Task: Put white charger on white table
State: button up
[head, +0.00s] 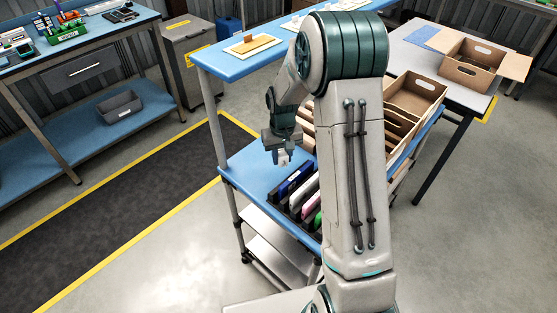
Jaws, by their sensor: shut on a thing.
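My gripper (281,157) hangs over the left part of the blue shelf of the cart, with its fingers pointing down. It is shut on a small white thing, the white charger (284,159) as far as I can tell. Its shape is too small to make out. I cannot tell how far it is above the shelf. The white table (412,52) stands at the back right, beyond the cart and well apart from my gripper. My arm hides part of the cart.
A rack of upright coloured folders (296,183) stands just right of my gripper. Tilted cartons (416,93) sit further right on the cart. An open carton (467,76) and a blue sheet (421,38) lie on the table. An upper blue shelf (222,64) overhangs the back.

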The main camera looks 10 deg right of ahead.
aim_at(277, 171)
jog(key=shift+w+a+f, duration=0.65)
jog(key=shift+w+a, duration=0.05)
jog(key=shift+w, duration=0.15)
jog(key=shift+f+p, duration=0.55)
jog(key=shift+f, duration=1.4)
jog(key=shift+f, duration=0.1)
jog(key=shift+f, duration=0.2)
jog(key=o, duration=1.1)
jog(key=shift+r, duration=0.1)
jog(key=shift+c, duration=0.2)
jog(key=shift+r, duration=0.15)
